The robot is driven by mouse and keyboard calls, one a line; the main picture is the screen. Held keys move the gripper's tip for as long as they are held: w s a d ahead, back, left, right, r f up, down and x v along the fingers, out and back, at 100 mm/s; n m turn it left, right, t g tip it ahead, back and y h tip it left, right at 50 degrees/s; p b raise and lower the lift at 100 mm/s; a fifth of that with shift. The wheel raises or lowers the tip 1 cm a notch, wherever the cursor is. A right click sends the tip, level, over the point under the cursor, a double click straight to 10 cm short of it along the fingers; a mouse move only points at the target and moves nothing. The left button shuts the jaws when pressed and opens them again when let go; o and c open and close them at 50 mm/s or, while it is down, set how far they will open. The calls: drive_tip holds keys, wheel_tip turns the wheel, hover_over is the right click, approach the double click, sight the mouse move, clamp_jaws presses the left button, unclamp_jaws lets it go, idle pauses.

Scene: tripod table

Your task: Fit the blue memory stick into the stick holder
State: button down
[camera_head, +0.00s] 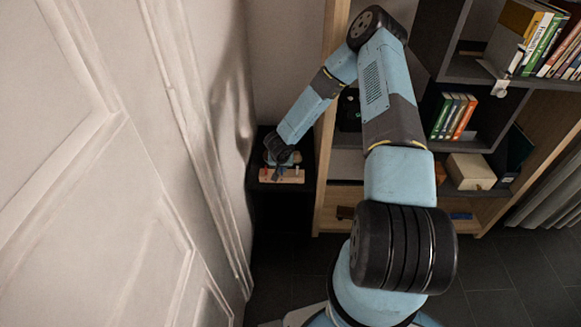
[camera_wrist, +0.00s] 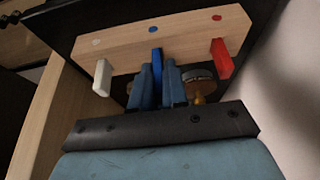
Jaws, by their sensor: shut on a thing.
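The stick holder (camera_wrist: 135,42) is a pale wooden block with a whitish, a blue and a red dot on top. In the head view it (camera_head: 294,178) sits on the small dark table. The blue memory stick (camera_wrist: 156,56) is between the fingers of my gripper (camera_wrist: 158,72), which is shut on it. Its far end meets the holder's near side, below the blue dot. I cannot tell how deep it sits. A white stick (camera_wrist: 102,77) and a red stick (camera_wrist: 221,62) stick out of the same side, left and right.
A round object with a brass-coloured knob (camera_wrist: 198,92) lies right of my fingers, partly hidden. The dark table (camera_head: 308,146) stands between a pale wall (camera_head: 232,100) and a wooden shelf unit (camera_head: 325,150) with books, so side room is narrow.

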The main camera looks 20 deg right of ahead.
drive_tip(key=c, duration=1.1)
unclamp_jaws()
drive_tip(key=shift+s+f, duration=0.15)
drive_tip(key=shift+f, duration=0.05)
drive_tip(key=shift+r, duration=0.1)
